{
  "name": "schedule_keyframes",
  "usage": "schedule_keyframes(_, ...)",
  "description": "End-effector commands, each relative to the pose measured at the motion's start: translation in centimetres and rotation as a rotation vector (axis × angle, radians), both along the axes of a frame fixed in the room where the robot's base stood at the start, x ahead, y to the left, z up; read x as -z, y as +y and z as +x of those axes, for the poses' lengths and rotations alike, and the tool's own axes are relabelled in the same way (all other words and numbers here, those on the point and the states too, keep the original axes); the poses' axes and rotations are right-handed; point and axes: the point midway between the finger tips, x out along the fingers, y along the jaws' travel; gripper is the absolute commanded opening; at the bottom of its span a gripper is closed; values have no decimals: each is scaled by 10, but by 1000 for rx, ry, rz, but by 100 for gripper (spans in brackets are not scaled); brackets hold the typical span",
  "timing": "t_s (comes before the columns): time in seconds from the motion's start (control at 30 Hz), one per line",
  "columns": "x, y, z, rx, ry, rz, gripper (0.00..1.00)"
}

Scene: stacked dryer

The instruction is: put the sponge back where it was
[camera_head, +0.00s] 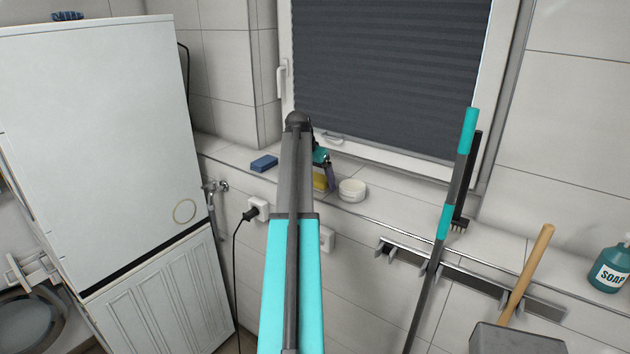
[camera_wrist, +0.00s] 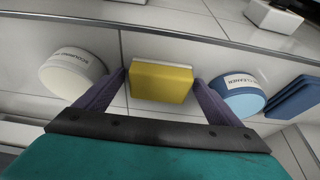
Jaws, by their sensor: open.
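A yellow sponge (camera_wrist: 161,82) with a pale layer along one edge appears to lie on the tiled ledge. In the wrist view my gripper (camera_wrist: 161,77) is open, with one purple finger on each side of the sponge. The gaps are very small, and I cannot tell whether either finger touches it. In the head view my gripper (camera_head: 325,176) is over the ledge below the window. The yellow sponge (camera_head: 319,183) shows there only in part, behind my arm and fingers.
A white round tub (camera_head: 352,190) stands close to the right of my gripper. A blue round tub (camera_wrist: 238,95) stands beside the other finger. Blue sponge-like blocks (camera_wrist: 293,98) lie beyond it. A broom (camera_head: 441,220) leans at the right. The dryer stack (camera_head: 100,150) stands left.

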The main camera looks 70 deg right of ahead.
Motion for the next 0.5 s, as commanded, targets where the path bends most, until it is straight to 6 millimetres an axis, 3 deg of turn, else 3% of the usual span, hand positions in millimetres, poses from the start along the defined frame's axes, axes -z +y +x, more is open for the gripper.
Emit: schedule_keyframes(0.5, -28, 11, 4, 0, -1, -1, 88)
